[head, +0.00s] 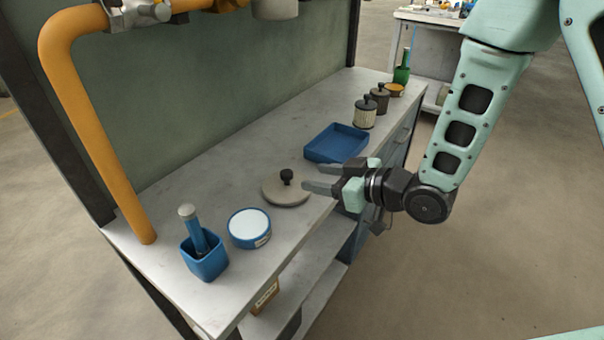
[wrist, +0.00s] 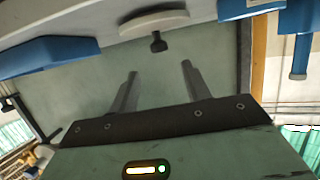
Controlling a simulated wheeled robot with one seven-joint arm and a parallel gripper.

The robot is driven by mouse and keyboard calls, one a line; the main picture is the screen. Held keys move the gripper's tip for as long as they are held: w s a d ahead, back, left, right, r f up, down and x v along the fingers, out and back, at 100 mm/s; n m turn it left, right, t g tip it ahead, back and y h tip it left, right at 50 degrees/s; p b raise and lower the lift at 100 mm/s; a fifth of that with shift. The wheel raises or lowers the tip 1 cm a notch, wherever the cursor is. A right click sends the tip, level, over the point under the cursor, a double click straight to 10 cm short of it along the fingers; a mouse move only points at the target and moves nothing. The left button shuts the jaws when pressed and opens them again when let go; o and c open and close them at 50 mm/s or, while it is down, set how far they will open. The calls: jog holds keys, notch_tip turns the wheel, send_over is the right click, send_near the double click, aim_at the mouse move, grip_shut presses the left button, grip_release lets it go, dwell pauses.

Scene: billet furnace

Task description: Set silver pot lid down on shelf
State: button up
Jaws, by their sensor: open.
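The silver pot lid (head: 284,193) is a round, flat, greyish disc with a black knob on top. It lies flat on the grey shelf top (head: 180,215) in the head view, between a blue tray and a round blue-sided container. In the wrist view the lid (wrist: 152,22) shows at the top, with its knob pointing down in the picture. My gripper (head: 320,178) is open and empty, just right of the lid. Its two fingers (wrist: 157,88) point toward the knob in the wrist view, with a visible gap between fingertips and knob.
A blue tray (head: 338,143) lies behind the lid. The round blue container (head: 249,228) and a blue square pot (head: 205,258) with a handled tool stand nearer. Several small jars (head: 365,115) line the far end. An orange pipe (head: 98,140) rises at the left.

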jog(key=s+d+r+m+g+h, duration=0.1)
jog(key=s+d+r+g+h, duration=0.1)
jog(key=s, duration=0.6)
jog(key=s+d+r+m+g+h, duration=0.1)
jog(key=s+g+h, duration=0.3)
jog(key=s, duration=0.4)
jog(key=s+d+r+g+h, duration=0.3)
jog(key=s+h, duration=0.2)
jog(key=s, duration=0.4)
jog(key=shift+d+r+m, duration=0.3)
jog(key=shift+d+m, duration=0.05)
jog(key=shift+m, duration=0.05)
